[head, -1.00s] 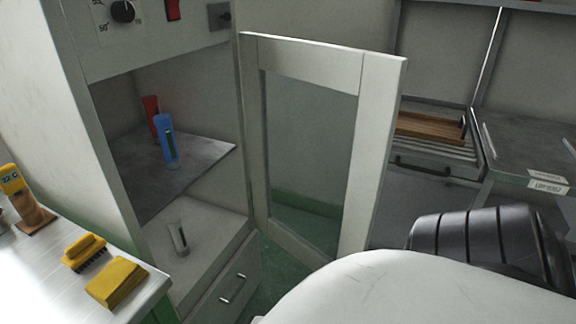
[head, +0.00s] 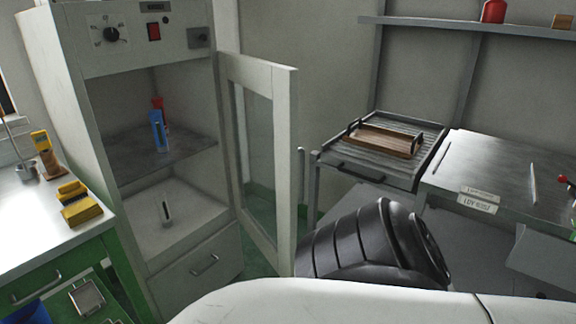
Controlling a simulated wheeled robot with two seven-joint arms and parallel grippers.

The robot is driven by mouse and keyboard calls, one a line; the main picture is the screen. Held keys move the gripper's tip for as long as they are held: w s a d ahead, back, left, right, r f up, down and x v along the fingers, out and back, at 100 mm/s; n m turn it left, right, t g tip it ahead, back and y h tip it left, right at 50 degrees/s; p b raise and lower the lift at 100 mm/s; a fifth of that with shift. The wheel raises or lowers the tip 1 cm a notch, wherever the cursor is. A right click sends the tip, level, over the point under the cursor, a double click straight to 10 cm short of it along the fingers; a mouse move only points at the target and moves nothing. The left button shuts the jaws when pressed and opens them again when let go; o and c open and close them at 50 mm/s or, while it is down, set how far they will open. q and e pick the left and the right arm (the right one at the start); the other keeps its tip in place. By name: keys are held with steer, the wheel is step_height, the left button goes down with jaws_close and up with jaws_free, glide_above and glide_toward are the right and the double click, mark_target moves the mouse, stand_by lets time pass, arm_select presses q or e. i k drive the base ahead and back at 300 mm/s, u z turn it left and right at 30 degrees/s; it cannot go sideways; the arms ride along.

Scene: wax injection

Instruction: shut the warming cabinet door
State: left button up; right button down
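The warming cabinet (head: 88,150) stands at the left with its front open. Its glass-paned door (head: 284,170) is hinged on the cabinet's right side and stands wide open, swung out towards me. Inside, a blue cylinder (head: 159,132) and a red cylinder (head: 158,103) stand on the upper shelf, and a small clear tube with a dark mark (head: 167,210) stands on the lower floor. A white arm part of mine and a black ribbed part of mine fill the lower foreground. Neither of my grippers shows in the head view.
A metal bench (head: 40,225) with a yellow brush and yellow block (head: 82,213) stands left of the cabinet. A slatted rack holding a wooden tray (head: 388,141) and a grey worktable (head: 480,165) stand at the right. Green floor shows below the door.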

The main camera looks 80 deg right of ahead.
mark_target(279, 84)
steer(key=z, duration=0.75)
steer(key=i, duration=0.65)
steer(key=z, duration=0.8)
